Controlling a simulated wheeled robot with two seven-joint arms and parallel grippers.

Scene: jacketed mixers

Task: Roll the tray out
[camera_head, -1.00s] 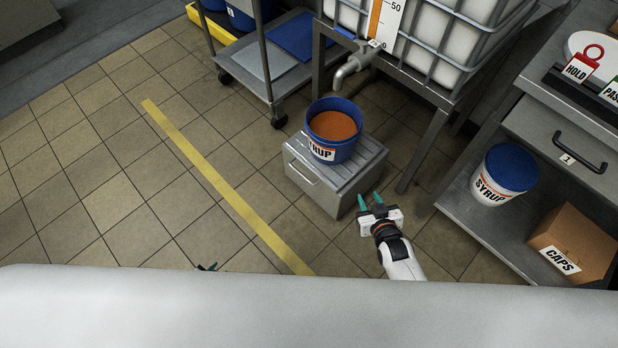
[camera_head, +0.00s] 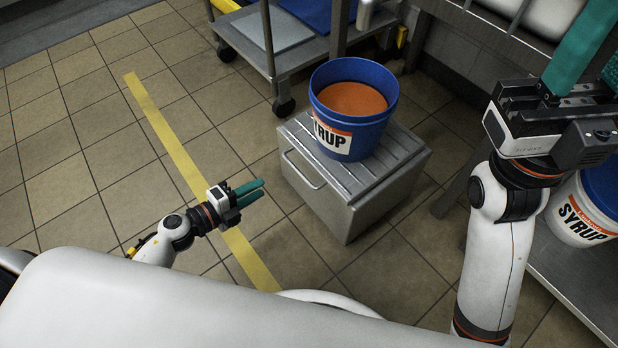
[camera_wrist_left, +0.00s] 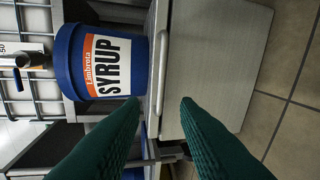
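The tray looks like a grey metal box (camera_head: 345,195) with a slatted top and a bar handle (camera_head: 303,170) on its left face. It stands on the floor tiles. A blue syrup bucket (camera_head: 352,110) with orange-brown contents stands upright on top. My left gripper (camera_head: 260,188) is open and empty, left of the handle and apart from it. In the left wrist view the handle (camera_wrist_left: 162,70) lies ahead, across the gap between the open fingers (camera_wrist_left: 161,102). My right gripper (camera_head: 597,65) is raised at the right edge, fingers apart and empty, its tips partly cut off.
A grey cart (camera_head: 268,50) stands behind the box. A second syrup bucket (camera_head: 585,208), white with a blue lid, sits on a low shelf at right, partly behind my right arm. A yellow floor line (camera_head: 165,125) runs left of the box. The tiles at left are clear.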

